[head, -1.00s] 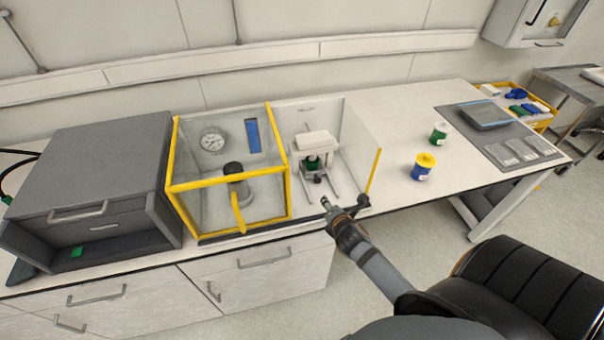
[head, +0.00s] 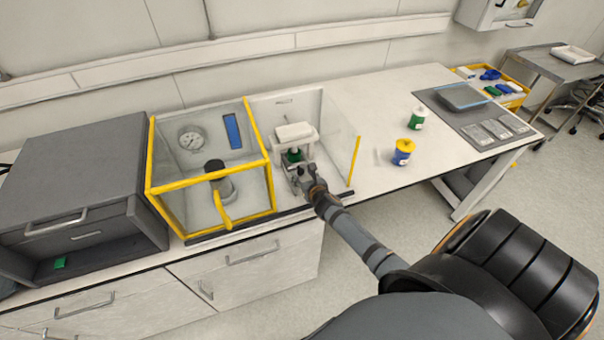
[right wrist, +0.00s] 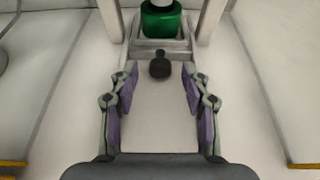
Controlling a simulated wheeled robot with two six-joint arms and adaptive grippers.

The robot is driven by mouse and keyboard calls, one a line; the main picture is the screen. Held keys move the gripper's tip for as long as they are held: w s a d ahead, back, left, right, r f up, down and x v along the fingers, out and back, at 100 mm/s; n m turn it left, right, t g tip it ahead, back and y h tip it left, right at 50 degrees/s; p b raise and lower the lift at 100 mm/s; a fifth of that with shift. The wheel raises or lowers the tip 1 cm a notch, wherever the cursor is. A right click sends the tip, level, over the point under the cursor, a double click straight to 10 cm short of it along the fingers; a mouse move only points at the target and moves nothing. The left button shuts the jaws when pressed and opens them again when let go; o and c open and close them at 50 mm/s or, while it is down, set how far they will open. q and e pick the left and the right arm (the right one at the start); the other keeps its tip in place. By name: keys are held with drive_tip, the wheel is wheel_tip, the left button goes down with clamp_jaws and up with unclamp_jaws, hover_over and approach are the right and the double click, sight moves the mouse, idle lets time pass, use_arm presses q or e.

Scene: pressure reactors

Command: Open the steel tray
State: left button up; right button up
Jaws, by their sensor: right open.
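A small steel tray (right wrist: 176,46) carries a green vessel (right wrist: 162,22) under a white block, between two uprights. A black knob (right wrist: 159,67) sits on its front. In the head view the green vessel (head: 293,155) shows just beyond my right gripper (head: 309,176), which covers part of the tray. In the right wrist view my right gripper (right wrist: 160,86) is open, with one finger on each side of the knob line. The knob lies near the fingertips, with gaps on both sides and nothing held. My left gripper is out of view.
The tray's bay has a clear right wall with a yellow front edge (head: 354,160). A yellow-framed clear enclosure (head: 160,188) stands close on the left. A blue jar with a yellow lid (head: 403,152) and a green jar (head: 418,117) stand on the right counter.

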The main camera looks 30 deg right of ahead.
drive_tip(key=shift+x, duration=0.85)
clamp_jaws()
